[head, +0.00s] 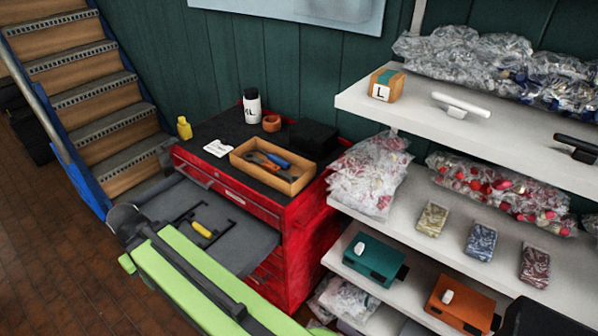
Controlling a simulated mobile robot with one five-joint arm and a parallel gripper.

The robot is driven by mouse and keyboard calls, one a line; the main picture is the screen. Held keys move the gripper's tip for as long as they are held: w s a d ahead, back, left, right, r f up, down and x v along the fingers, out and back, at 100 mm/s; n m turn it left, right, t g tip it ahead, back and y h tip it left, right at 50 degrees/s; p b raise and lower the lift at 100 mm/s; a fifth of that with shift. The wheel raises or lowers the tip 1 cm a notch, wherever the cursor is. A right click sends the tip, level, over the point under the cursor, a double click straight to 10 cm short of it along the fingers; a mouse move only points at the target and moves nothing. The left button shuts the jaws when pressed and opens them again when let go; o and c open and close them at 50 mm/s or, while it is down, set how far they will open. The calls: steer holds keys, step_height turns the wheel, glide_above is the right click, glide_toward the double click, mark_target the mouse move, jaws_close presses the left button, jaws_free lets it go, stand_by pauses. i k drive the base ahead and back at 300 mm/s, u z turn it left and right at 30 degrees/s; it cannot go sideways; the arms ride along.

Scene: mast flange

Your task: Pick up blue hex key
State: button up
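No blue hex key can be made out for certain. A blue-handled tool (279,160) lies in the open wooden tray (293,188) on the red tool cabinet (300,235), beside an orange-handled tool; its tip is too small to tell. Thin black L-shaped pieces (187,213) and a yellow-handled piece (201,229) lie in the pulled-out grey drawer (245,243). My green arm crosses the lower left in front of the drawer and hides part of it. My gripper's fingers cannot be seen.
White shelves (480,130) with bags and boxes stand right. Stairs (80,85) are at left; brick floor (45,240) is clear.

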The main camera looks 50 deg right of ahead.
mark_target(284, 163)
steer(key=z, duration=0.05)
steer(key=k, duration=0.55)
steer(key=u, duration=0.4)
steer(key=i, duration=2)
steer(key=z, duration=0.95)
